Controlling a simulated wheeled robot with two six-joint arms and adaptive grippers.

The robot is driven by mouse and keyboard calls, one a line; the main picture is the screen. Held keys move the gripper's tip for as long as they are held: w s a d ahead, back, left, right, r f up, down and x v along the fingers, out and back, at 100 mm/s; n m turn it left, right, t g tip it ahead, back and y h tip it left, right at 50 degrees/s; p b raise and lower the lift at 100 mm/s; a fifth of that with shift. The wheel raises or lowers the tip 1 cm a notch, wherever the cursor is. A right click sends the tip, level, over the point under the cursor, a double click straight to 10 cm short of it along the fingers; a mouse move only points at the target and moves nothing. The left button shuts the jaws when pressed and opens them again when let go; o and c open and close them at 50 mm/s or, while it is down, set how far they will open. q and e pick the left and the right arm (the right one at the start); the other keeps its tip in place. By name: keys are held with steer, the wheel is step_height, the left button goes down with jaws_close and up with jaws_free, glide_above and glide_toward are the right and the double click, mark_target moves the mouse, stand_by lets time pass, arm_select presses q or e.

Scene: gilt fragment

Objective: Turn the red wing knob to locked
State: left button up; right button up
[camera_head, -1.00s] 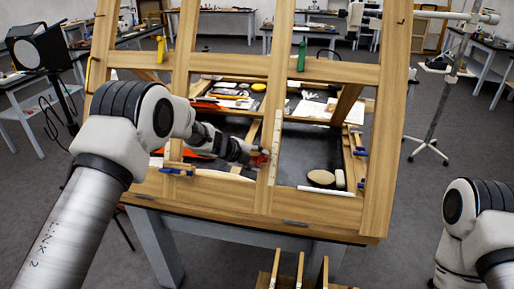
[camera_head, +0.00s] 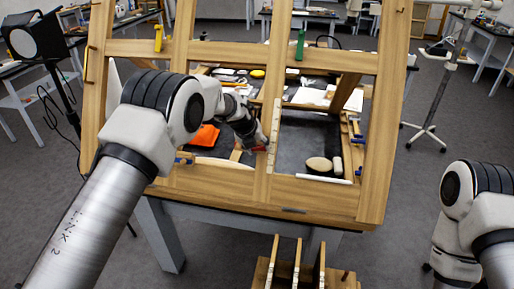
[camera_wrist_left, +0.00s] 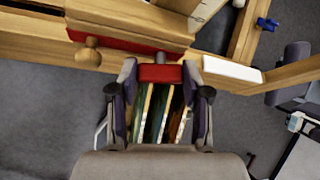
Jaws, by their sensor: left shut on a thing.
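The red wing knob (camera_wrist_left: 160,73) sits between the fingertips of my left gripper (camera_wrist_left: 160,80) in the left wrist view, its wing lying crosswise from finger to finger. The gripper is shut on it. A stem joins the knob to the wooden frame behind. In the head view the left gripper (camera_head: 253,140) is at the middle upright of the wooden easel-like frame, with a small bit of the red knob (camera_head: 259,149) showing by the fingers. No locked marking is readable. My right gripper is out of view; only part of that arm shows at the right edge.
In the left wrist view a dark red strip (camera_wrist_left: 125,38) and a round wooden peg (camera_wrist_left: 88,55) are close to the gripper. The wooden frame (camera_head: 371,150) stands around the work area. A slotted wooden rack (camera_head: 262,272) stands below it in front.

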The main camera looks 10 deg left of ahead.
arm_select(q)
steer(key=shift+m, duration=0.3)
stand_by(0.4)
steer(key=o, duration=1.2)
steer(key=shift+c, duration=0.2)
steer(key=v, duration=1.1)
steer(key=shift+s+d+r, duration=0.15)
steer(key=shift+r, duration=0.3)
